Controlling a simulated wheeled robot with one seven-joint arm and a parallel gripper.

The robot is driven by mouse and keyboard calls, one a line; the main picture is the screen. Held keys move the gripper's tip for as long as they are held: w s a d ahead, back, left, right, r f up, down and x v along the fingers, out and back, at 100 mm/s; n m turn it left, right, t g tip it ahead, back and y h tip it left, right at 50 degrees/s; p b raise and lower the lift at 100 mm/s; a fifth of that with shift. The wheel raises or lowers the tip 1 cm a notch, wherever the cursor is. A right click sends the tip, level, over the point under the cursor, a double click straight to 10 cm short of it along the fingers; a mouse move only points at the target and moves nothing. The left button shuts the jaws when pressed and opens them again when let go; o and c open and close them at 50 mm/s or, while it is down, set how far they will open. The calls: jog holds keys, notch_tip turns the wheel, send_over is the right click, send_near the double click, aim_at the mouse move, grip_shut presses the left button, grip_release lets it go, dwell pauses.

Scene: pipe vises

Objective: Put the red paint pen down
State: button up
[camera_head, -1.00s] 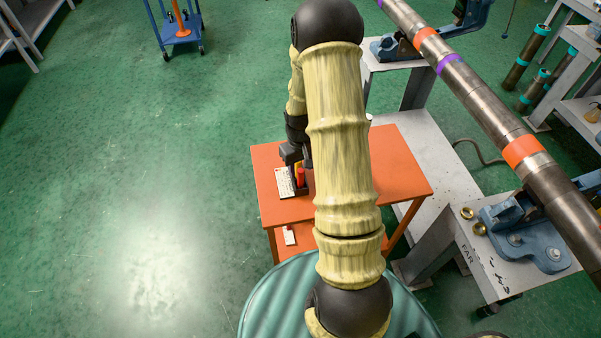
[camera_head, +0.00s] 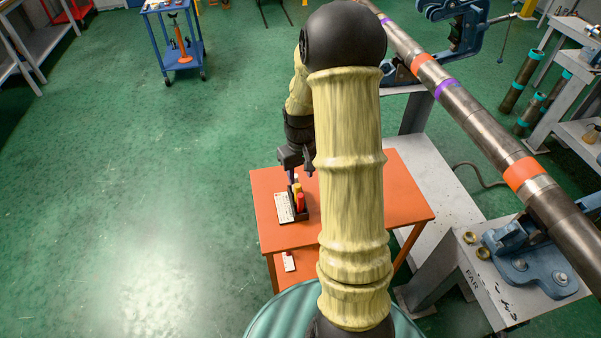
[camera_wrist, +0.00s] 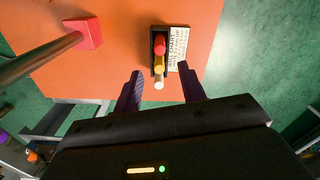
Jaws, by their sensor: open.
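The red paint pen (camera_wrist: 159,41) stands in a small black holder beside a yellow pen (camera_wrist: 159,63) and a white pen (camera_wrist: 158,82). The red pen (camera_head: 299,198) and the yellow pen (camera_head: 297,188) also show in the head view, on the orange table. My gripper (camera_wrist: 160,80) is open and empty, with its two dark fingers apart on either side of the holder's near end. In the head view my gripper (camera_head: 296,172) is above the holder, not touching the red pen.
A white printed card (camera_head: 284,208) lies left of the holder on the orange table (camera_head: 400,195). A red block-like end on a rod (camera_wrist: 88,33) shows at the wrist view's upper left. A long pipe (camera_head: 480,115) in blue vises runs along the right. The table's right part is bare.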

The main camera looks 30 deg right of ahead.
jog(key=s+a+r+t, duration=0.2)
jog(key=s+a+r, duration=0.6)
jog(key=s+a, duration=0.4)
jog(key=shift+s+a+r+t, duration=0.3)
jog(key=shift+a+r, duration=0.1)
jog(key=shift+a, duration=0.4)
jog(key=shift+w, duration=0.15)
jog(key=shift+c, duration=0.5)
jog(key=shift+d, duration=0.1)
